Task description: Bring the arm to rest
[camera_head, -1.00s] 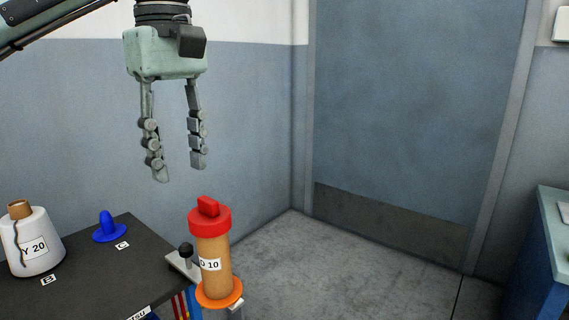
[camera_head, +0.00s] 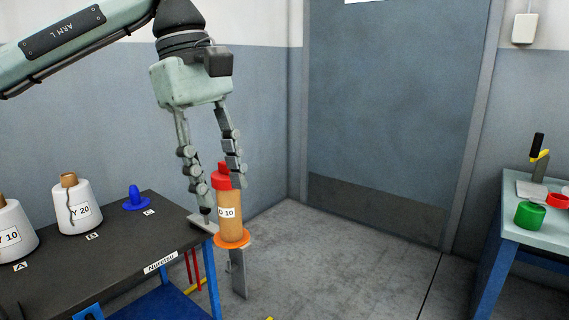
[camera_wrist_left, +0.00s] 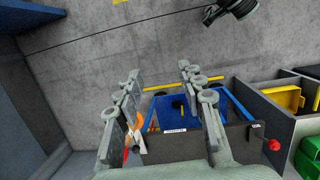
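My left gripper (camera_head: 223,199) hangs from the left arm with its fingers pointing down, spread apart and empty. In the head view its fingers overlap the tan bobbin (camera_head: 230,224) with a red cap (camera_head: 222,178).
White cones (camera_head: 75,206) and a blue peg (camera_head: 135,199) stand on the dark table (camera_head: 120,240). A side table (camera_head: 520,230) at right holds a green item (camera_head: 530,214) and a trowel-like tool. The floor (camera_head: 340,260) between the tables is clear.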

